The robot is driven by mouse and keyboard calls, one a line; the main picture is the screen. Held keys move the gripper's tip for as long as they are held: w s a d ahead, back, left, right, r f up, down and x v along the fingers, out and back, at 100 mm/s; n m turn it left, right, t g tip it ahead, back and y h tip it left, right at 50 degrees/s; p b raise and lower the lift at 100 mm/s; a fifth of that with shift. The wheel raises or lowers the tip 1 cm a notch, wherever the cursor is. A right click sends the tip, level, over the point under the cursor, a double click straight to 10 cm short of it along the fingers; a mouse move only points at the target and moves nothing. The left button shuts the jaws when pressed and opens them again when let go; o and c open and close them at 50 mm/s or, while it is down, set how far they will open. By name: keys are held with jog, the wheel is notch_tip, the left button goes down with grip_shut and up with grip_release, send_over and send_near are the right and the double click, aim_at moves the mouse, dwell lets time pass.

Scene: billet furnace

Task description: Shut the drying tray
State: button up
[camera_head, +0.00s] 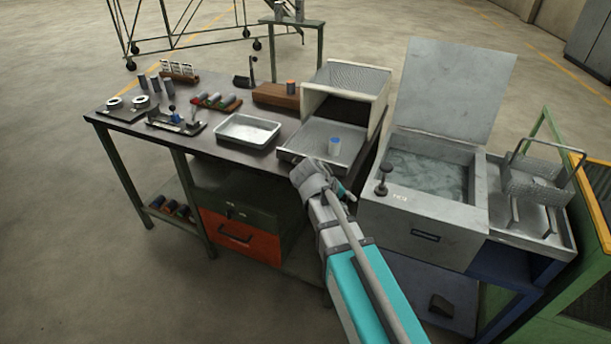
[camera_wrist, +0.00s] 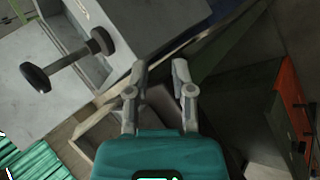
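The drying tray (camera_head: 310,150) is a flat mesh tray pulled out at the front of a pale, mesh-topped housing (camera_head: 347,76) on the right end of the dark workbench. The tray cannot be clearly made out in that view.
A quench tank (camera_head: 432,180) with a raised lid (camera_head: 455,88) and black knob (camera_head: 382,178) stands close right of the housing; the knob also shows in the wrist view (camera_wrist: 68,60). A metal pan (camera_head: 248,132) lies left. An orange drawer (camera_head: 238,236) is below the bench.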

jog(key=w+a+r+n+t+h+b, duration=0.1)
jog(key=w+a+n+t+b, duration=0.1)
jog(key=a, duration=0.9)
jog(key=w+a+r+n+t+h+b, duration=0.1)
jog(key=a+t+b, duration=0.4)
jog(key=a, duration=0.6)
jog(key=shift+w+r+n+t+h, duration=0.2)
jog(key=shift+w+n+t+h, duration=0.5)
jog(key=shift+n, duration=0.5)
jog(key=shift+w+d, duration=0.1)
jog(key=shift+w, duration=0.1)
jog(key=b+x, duration=0.2)
jog(key=x, duration=1.1)
jog(key=shift+w+d+f+b, duration=0.2)
jog(key=shift+d+b, duration=0.05)
jog(key=shift+b, duration=0.15)
grip_shut()
jog(key=shift+w+a, duration=0.1)
